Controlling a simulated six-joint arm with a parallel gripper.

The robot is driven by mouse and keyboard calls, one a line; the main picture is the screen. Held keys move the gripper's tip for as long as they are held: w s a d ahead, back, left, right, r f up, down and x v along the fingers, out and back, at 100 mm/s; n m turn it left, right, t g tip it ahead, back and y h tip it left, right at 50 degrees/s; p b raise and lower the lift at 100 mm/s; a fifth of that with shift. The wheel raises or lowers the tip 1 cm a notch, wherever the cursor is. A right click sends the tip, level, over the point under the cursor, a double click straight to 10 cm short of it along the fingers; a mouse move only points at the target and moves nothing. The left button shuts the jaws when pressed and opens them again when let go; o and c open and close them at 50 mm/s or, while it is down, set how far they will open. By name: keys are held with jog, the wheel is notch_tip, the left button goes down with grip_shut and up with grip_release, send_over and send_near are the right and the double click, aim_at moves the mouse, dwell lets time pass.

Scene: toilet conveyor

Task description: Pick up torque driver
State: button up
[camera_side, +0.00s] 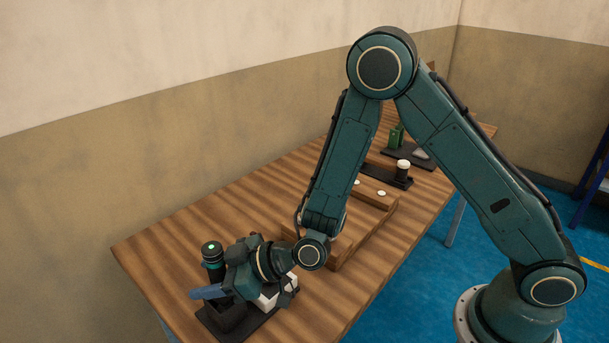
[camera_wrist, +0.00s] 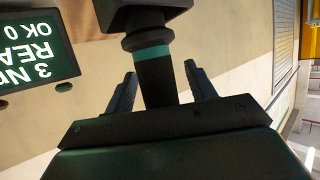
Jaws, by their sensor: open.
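The torque driver (camera_side: 212,252) is a dark cylinder with a green light on top, standing upright over a black base (camera_side: 238,326) at the table's near left end. In the wrist view the driver (camera_wrist: 153,75) shows a teal band and a wider dark part at the top of the picture. My gripper (camera_wrist: 160,70) is open, with one finger on each side of the driver's shaft and visible gaps on both sides. In the side view my gripper (camera_side: 206,284) lies nearly level beside the driver, one blue finger showing. My wrist hides part of the base.
A wooden tray (camera_side: 366,232) and black holders (camera_side: 388,177) stand farther along the wooden table (camera_side: 165,249).

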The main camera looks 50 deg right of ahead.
dwell(0.5)
jog(key=c, duration=1.1)
jog(key=shift+r, duration=0.25)
notch_tip(320, 180, up, 20)
jog(key=shift+f, duration=0.2)
dwell(0.5)
